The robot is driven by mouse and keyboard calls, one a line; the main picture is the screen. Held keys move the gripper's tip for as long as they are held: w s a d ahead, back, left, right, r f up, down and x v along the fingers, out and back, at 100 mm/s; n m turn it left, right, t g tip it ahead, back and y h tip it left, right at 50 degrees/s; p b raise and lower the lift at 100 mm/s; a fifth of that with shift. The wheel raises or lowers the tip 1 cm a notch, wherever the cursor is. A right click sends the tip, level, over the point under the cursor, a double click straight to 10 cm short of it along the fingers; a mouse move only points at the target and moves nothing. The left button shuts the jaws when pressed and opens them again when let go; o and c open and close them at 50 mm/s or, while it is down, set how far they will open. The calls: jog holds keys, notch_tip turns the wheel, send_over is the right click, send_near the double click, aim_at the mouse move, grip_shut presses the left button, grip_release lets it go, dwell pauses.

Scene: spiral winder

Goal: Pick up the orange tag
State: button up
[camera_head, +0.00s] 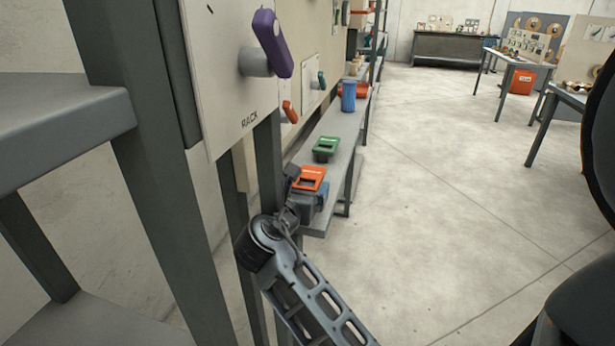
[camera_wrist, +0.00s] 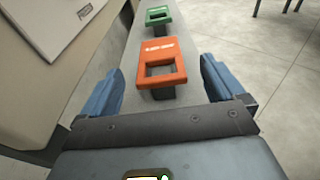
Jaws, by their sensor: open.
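The orange tag (camera_head: 309,178) is a flat piece with a rectangular window, near the front end of a narrow grey shelf. In the wrist view the orange tag (camera_wrist: 160,60) lies ahead, between my two blue fingers and a little beyond them. A dark support shows under it. My gripper (camera_wrist: 160,92) is open, one finger on each side, and holds nothing. In the head view my gripper (camera_head: 306,195) is at the near end of the shelf, partly hidden behind the tag and my wrist.
A green tag (camera_head: 325,148) sits farther along the shelf (camera_head: 342,124), with a blue cup-like object (camera_head: 348,96) beyond it. A panel marked RACK (camera_head: 222,100) with a purple lever (camera_head: 271,42) stands close on the left. The floor to the right is open.

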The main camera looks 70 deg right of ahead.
aim_at(309, 177)
jog(key=shift+w+d+f, duration=0.15)
jog(key=shift+d+f, duration=0.05)
jog(key=shift+d, duration=0.9)
jog(key=shift+w+d+f, duration=0.1)
jog(key=shift+d+f, duration=0.1)
jog(key=shift+d, duration=0.9)
jog(key=c, duration=1.1)
jog(key=shift+o, duration=0.2)
jog(key=shift+r, duration=0.15)
notch_tip(309, 177, up, 4)
jog(key=shift+d+r+p, duration=0.1)
jog(key=shift+r+p, duration=0.1)
jog(key=shift+p, duration=0.2)
jog(key=s+d+r, duration=0.3)
jog(key=d+r, duration=0.3)
jog(key=d, duration=0.5)
jog(key=shift+s+r, duration=0.15)
